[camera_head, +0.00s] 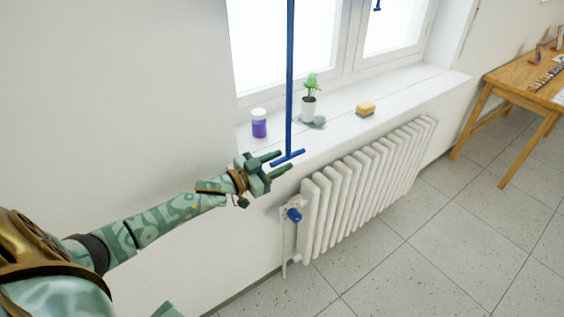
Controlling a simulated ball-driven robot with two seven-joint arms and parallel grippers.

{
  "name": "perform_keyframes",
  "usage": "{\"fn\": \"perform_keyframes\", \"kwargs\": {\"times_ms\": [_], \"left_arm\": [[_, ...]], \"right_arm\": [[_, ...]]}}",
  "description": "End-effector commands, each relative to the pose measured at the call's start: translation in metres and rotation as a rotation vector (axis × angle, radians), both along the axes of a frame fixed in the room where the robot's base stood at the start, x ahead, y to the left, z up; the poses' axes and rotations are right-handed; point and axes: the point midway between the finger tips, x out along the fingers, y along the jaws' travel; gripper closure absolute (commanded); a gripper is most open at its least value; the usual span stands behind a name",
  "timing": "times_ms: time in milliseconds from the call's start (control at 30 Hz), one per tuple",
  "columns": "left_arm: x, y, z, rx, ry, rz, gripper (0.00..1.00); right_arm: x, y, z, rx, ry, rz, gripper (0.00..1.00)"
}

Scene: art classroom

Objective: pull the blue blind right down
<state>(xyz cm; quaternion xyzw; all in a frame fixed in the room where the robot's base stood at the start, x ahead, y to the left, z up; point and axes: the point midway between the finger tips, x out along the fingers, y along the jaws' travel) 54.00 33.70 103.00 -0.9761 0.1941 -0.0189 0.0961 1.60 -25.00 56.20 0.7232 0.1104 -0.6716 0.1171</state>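A long blue pull rod (290,80) hangs in front of the window from above the top of the picture. It ends in a blue crossbar handle (288,158) in front of the sill edge. My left gripper (284,161) is open, with its two green fingers apart and pointing at the crossbar. The crossbar appears at the fingertips; I cannot tell if they touch it. A second, shorter blue handle (378,6) shows at the top right window pane. The blind's cloth is out of view. My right gripper is not in view.
On the white sill (385,92) stand a purple jar (259,124), a potted plant (309,106) and a yellow sponge (366,109). A white radiator (365,180) with a blue valve knob (294,215) is below. A wooden table (520,92) stands at right. The tiled floor in front is clear.

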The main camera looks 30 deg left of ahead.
Motion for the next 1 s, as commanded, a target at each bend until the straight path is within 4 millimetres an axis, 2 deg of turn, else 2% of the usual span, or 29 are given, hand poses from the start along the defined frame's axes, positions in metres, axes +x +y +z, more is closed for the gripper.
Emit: {"fn": "perform_keyframes", "kwargs": {"times_ms": [133,433,567,733,867,1000], "left_arm": [[0.011,-0.004,0.000,0.000,0.000,0.001,0.64],[0.013,-0.005,0.000,0.000,0.001,0.000,0.64],[0.013,-0.006,0.000,0.000,0.001,0.000,1.00],[0.013,-0.006,-0.001,0.000,0.001,-0.001,1.00],[0.013,-0.006,-0.017,0.000,0.003,-0.002,1.00],[0.012,-0.006,-0.045,0.000,0.006,-0.001,1.00]], "right_arm": [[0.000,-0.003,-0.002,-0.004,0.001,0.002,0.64],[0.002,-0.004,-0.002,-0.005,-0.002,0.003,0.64],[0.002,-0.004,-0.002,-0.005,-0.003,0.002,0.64],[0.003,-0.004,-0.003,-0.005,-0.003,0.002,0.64],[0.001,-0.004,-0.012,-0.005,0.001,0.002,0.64],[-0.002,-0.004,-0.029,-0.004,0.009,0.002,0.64]]}}
